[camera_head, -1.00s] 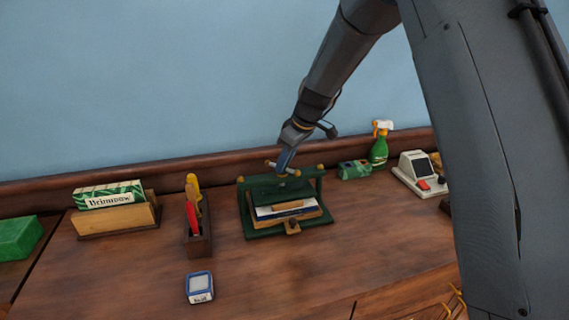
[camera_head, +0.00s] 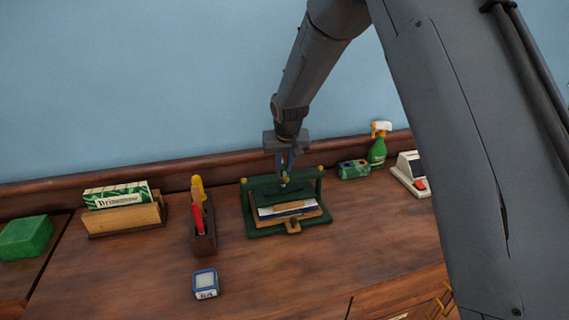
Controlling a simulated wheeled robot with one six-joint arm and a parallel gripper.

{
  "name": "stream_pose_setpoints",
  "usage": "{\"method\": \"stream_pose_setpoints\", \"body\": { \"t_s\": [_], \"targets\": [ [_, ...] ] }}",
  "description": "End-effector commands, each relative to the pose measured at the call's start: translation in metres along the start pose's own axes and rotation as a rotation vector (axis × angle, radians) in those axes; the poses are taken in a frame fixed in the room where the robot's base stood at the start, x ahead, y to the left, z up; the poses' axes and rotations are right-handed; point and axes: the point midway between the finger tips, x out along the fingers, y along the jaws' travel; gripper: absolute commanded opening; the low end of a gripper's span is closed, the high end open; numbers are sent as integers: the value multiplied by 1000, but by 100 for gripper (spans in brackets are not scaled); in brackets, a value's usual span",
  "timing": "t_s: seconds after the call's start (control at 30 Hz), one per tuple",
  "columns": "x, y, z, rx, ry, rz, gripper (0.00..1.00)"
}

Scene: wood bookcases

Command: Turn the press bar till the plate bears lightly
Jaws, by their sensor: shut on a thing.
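A small dark green press (camera_head: 246,215) stands on the wooden top, in the middle of the view. My gripper (camera_head: 285,172) points down over it and is shut on the press bar (camera_head: 285,182) at the top of the screw. The bar is mostly hidden by the fingers; a brass end shows towards me. The green plate (camera_head: 283,194) lies under the crossbeam, above a stack with a blue and white item (camera_head: 268,211) and a tan board (camera_head: 295,204). I cannot tell whether the plate touches the stack.
Left of the press stand a holder (camera_head: 204,243) with red and yellow tools, a wooden box (camera_head: 125,220) and a green block (camera_head: 25,237). A blue tin (camera_head: 205,284) lies in front. A spray bottle (camera_head: 377,152) and card terminal (camera_head: 409,176) are right.

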Motion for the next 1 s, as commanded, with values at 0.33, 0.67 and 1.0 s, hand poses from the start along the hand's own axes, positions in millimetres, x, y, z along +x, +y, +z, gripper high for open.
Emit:
{"method": "stream_pose_setpoints", "body": {
  "t_s": [0.33, 0.67, 1.0],
  "targets": [
    [4, -3, 0, 248, 0, 104, 0],
    [4, -4, -1, 489, -1, 202, 0],
    [2, -6, -1, 620, -2, 256, 0]
  ]
}}
